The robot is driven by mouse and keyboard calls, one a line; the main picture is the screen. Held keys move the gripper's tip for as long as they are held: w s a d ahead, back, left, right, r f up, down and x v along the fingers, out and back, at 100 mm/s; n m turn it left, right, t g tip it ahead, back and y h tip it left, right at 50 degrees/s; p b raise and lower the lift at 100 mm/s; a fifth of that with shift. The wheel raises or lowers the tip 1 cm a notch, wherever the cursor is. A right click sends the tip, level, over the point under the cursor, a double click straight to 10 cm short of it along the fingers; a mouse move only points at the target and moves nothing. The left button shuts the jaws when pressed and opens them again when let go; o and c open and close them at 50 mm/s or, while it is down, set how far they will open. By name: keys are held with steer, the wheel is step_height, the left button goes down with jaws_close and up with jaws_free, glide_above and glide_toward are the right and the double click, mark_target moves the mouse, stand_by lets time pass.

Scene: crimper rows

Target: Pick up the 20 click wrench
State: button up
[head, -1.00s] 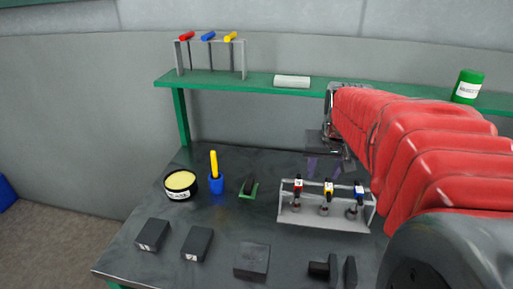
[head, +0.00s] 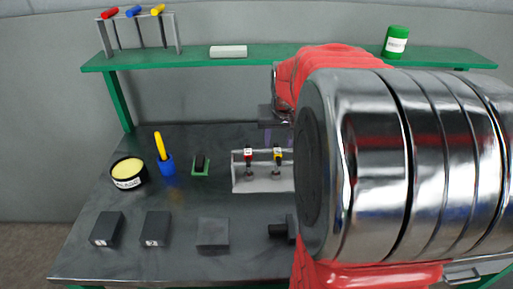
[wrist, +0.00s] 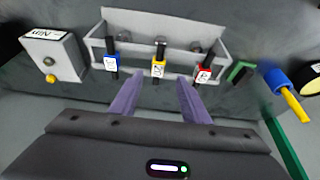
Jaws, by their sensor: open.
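A light grey rack (head: 262,185) on the dark bench holds upright tools with labelled coloured handles. The head view shows a red one (head: 248,155) and a yellow one (head: 277,155); my arm hides the rest. The wrist view shows the blue tool (wrist: 111,62), the yellow tool (wrist: 158,68) and the red tool (wrist: 203,73) in the rack (wrist: 165,28). Their labels are too small to read surely, so I cannot tell which is 20. My gripper (wrist: 158,88) is open and empty, its purple fingers apart, with the yellow tool between them in the picture.
A grey box with a yellow button (wrist: 50,62) stands beside the rack. A blue holder with a yellow stick (head: 166,163), a yellow-topped round tin (head: 128,172) and several dark blocks (head: 212,234) are on the bench. A green shelf (head: 300,55) runs behind.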

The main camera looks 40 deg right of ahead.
mark_target(277, 151)
steer(key=shift+x, duration=1.9)
steer(key=shift+x, duration=2.65)
steer(key=shift+d, duration=0.2)
steer(key=shift+r, duration=0.1)
steer(key=shift+c, duration=0.4)
jaws_close()
